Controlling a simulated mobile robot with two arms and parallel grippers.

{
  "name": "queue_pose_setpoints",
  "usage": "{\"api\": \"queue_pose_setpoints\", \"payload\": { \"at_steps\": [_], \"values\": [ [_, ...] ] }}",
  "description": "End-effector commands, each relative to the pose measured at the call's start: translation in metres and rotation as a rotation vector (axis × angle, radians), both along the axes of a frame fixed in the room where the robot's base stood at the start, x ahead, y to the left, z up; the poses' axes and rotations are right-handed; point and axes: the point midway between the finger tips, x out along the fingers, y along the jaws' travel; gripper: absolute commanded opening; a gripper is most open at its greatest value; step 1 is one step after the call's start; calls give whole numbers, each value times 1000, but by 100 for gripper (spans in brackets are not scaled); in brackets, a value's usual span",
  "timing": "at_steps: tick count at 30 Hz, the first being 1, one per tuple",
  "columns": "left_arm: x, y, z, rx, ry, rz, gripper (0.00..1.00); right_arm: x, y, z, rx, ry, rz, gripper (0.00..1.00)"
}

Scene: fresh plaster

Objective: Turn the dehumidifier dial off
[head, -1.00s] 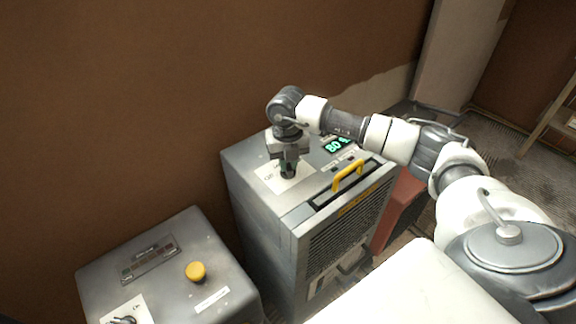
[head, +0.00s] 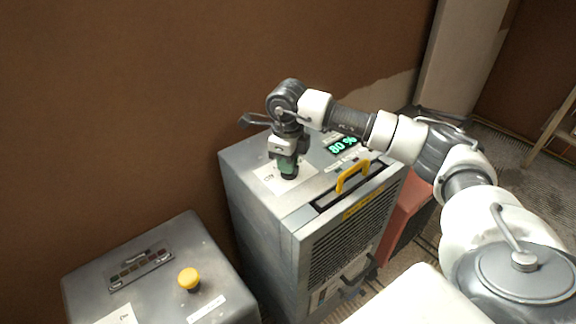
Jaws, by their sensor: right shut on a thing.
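The dehumidifier (head: 250,205) is a grey metal cabinet with a yellow handle (head: 353,177) and a green lit display (head: 342,146) reading 80 %. My right gripper (head: 289,173) points down at its top panel, over a white label plate (head: 268,181). It is shut on the dark dial (head: 289,178), of which only a little shows below the fingers. The dial's pointer is hidden, so its setting cannot be told. My left gripper is not in view.
A second grey box (head: 215,262) with a yellow button (head: 189,279) stands at the lower left. A reddish object (head: 405,207) stands right of the dehumidifier. The brown wall (head: 130,100) is close behind.

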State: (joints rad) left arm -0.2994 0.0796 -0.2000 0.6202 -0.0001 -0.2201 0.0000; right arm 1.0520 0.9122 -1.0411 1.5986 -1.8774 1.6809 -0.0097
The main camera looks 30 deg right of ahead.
Motion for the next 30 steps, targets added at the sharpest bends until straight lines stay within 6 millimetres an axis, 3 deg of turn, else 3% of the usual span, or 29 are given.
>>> {"api": "queue_pose_setpoints", "payload": {
  "at_steps": [15,30],
  "values": [
    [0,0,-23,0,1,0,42,0,1,1,0,-8,412,0],
    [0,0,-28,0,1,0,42,0,1,3,1,-9,544,0]
  ]
}}
